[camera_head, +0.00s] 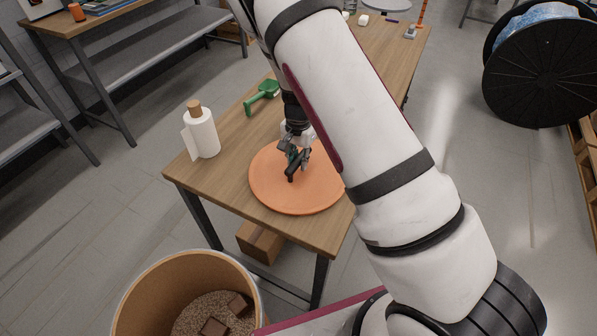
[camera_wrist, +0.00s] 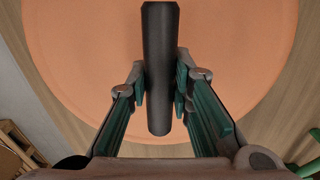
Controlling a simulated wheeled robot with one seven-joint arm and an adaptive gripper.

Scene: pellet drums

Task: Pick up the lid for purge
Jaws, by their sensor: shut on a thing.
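The orange round lid (camera_head: 272,187) is at the near end of the wooden table in the head view. It also fills much of the wrist view (camera_wrist: 235,60). A dark bar handle (camera_wrist: 160,70) crosses the lid's middle. My gripper (camera_head: 292,160) is over the lid's centre, with its fingers on either side of the handle. In the wrist view my gripper (camera_wrist: 162,92) is shut on the handle. The lid looks flat on or very close to the tabletop; I cannot tell if there is a gap. An open drum (camera_head: 185,285) stands in front, holding pellets and brown blocks.
A paper towel roll (camera_head: 202,133) stands on the table (camera_head: 226,176) left of the lid. A cardboard box (camera_head: 260,243) is under the table. A large black spool (camera_head: 545,85) stands at the right; shelving is at the left.

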